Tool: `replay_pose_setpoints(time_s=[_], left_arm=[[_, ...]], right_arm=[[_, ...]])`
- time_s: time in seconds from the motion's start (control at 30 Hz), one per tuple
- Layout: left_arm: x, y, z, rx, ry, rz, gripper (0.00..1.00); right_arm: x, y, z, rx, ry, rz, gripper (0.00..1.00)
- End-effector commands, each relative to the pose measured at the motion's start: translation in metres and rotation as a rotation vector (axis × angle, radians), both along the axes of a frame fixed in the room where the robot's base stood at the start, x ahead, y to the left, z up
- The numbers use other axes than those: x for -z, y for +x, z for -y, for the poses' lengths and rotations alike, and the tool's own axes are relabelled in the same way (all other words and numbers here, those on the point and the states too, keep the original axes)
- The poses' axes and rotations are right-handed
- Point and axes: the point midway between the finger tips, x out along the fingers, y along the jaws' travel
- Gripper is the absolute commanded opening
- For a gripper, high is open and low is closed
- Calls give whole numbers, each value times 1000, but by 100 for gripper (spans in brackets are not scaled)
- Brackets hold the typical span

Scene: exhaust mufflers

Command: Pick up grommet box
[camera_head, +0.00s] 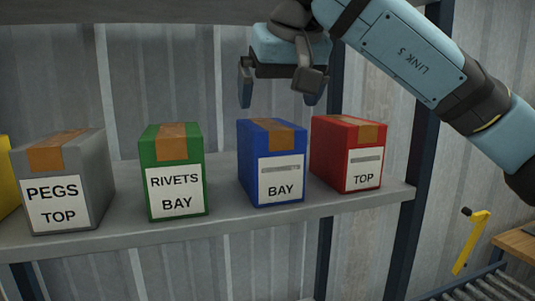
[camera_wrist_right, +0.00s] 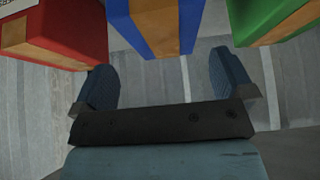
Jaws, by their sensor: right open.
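No box in view reads "grommet". The blue box (camera_head: 248,165) has brown tape on top, and its label shows a grey bar above BAY. The red box (camera_head: 322,155) has a grey bar above TOP, so I cannot tell which of these two holds grommets. My right gripper (camera_head: 280,98) is open and empty above the blue box, apart from it. In the right wrist view the gripper (camera_wrist_right: 160,65) has its fingers spread, with the blue box (camera_wrist_right: 119,16) ahead between them and the red box (camera_wrist_right: 88,28) to the left. My left gripper is not in view.
The boxes stand on a grey shelf (camera_head: 225,222). A green RIVETS BAY box (camera_head: 147,160), a grey PEGS TOP box (camera_head: 95,180) and a yellow box (camera_head: 6,185) are to the left. An upper shelf (camera_head: 150,10) and a dark post (camera_head: 410,190) border the space. Narrow gaps separate the boxes.

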Motion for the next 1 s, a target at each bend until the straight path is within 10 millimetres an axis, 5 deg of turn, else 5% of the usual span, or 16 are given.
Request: replay_pose_setpoints(time_s=[0.63, 0.93, 1.0], left_arm=[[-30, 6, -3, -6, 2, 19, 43], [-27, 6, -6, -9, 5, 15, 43], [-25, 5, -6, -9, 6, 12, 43]], right_arm=[[63, 38, -16, 0, 1, -3, 100], [69, 42, -16, -1, 1, 1, 100], [69, 42, -16, -1, 1, 1, 88]])
